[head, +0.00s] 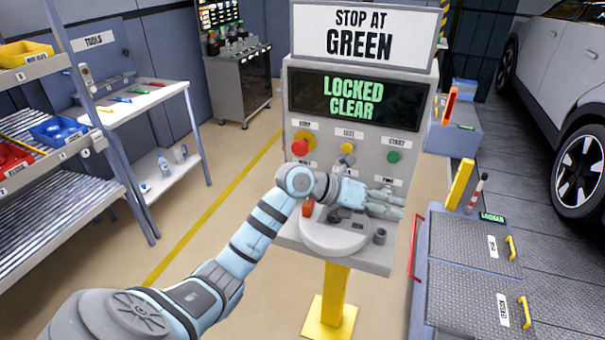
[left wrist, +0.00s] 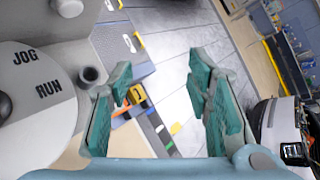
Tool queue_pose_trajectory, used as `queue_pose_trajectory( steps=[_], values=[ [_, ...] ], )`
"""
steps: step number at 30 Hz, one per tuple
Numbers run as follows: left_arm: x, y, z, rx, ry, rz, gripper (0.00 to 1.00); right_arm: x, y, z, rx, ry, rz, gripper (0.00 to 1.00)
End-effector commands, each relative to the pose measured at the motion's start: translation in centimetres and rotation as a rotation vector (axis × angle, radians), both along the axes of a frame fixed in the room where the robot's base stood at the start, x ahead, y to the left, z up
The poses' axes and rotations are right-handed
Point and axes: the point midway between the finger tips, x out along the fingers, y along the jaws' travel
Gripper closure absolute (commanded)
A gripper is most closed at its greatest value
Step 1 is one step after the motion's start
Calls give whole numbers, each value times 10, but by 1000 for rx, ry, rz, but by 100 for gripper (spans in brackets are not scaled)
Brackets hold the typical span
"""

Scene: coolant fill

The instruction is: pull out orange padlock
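A small orange-red block (head: 307,208), which looks like the orange padlock, sits on the grey console by the round plate, just below my left wrist in the head view. My wrist partly covers the area around it. My left gripper (head: 388,203) reaches past it to the right, over the console's right part. In the left wrist view my left gripper (left wrist: 160,105) is open, with nothing between its teal fingers. The round plate (left wrist: 40,120), marked JOG and RUN, lies left of the fingers there. I cannot make out the padlock in that view. My right gripper is not in view.
The console screen (head: 352,98) reads LOCKED CLEAR. A red button (head: 299,147) and a green button (head: 393,157) stand above my gripper. A small dark cup (head: 379,236) is at the console's right. A shelf rack, grey floor boxes and a car stand around.

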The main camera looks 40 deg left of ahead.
Motion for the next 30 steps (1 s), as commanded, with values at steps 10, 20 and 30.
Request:
queue_pose_trajectory(
  steps=[10, 20, 30],
  values=[
    [-49, 190, 12, 614, 552, 405, 55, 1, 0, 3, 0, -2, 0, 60],
    [-26, 199, -53, 618, 564, 406, 55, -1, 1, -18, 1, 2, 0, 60],
    [-1, 208, -115, 618, 558, 407, 55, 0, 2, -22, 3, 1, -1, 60]
  ],
)
